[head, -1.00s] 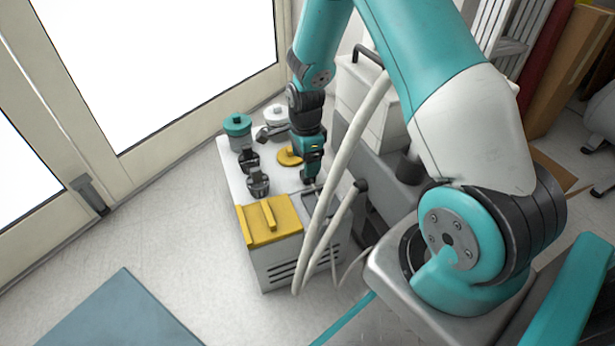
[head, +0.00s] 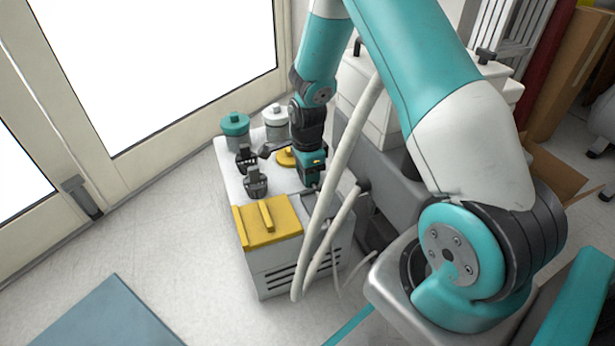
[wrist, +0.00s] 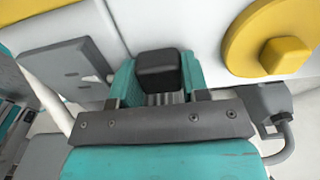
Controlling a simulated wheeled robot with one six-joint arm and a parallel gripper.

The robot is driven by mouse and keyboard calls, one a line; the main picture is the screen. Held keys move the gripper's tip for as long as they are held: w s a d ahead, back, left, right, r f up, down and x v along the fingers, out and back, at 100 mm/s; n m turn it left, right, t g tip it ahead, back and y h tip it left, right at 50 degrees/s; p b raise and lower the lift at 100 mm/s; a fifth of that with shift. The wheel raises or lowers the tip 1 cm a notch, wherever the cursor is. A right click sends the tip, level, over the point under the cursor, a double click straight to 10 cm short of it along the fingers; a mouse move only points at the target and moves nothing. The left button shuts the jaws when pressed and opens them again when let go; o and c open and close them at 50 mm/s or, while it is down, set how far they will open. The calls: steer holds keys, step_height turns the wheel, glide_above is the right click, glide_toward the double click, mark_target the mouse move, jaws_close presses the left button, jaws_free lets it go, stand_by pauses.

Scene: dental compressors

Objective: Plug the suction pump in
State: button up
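The suction pump appears to be the white unit (head: 262,270) with a yellow lid (head: 268,222) on the floor by the glazed door. My gripper (head: 313,180) points down at the right side of its top, beside a round yellow knob (head: 285,157). The knob also shows in the wrist view (wrist: 275,50). In the wrist view a black block (wrist: 160,70) with ribbed metal below it sits between my gripper's teal sides (wrist: 158,92). I cannot tell whether it is gripped. I cannot make out a plug for certain.
Two black fittings (head: 256,182), a teal-capped jar (head: 235,128) and a white jar (head: 277,122) stand on the unit's top. Pale hoses (head: 330,210) hang at its right, near a grey-white machine. A blue mat (head: 105,318) lies on open floor at front left.

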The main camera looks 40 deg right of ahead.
steer(key=shift+c, duration=1.4)
steer(key=shift+r, duration=0.15)
step_height(320, 180, up, 20)
steer(key=p, duration=1.1)
steer(key=s+a+r+n+p, duration=0.1)
steer(key=a+r+n+p, duration=0.1)
steer(key=n, duration=0.8)
steer(key=s+a+r+n+p, duration=0.1)
steer(key=a+n+p, duration=0.4)
steer(key=n, duration=0.6)
steer(key=shift+a+r+p, duration=0.3)
steer(key=shift+a+r, duration=0.15)
steer(key=shift+r, duration=0.3)
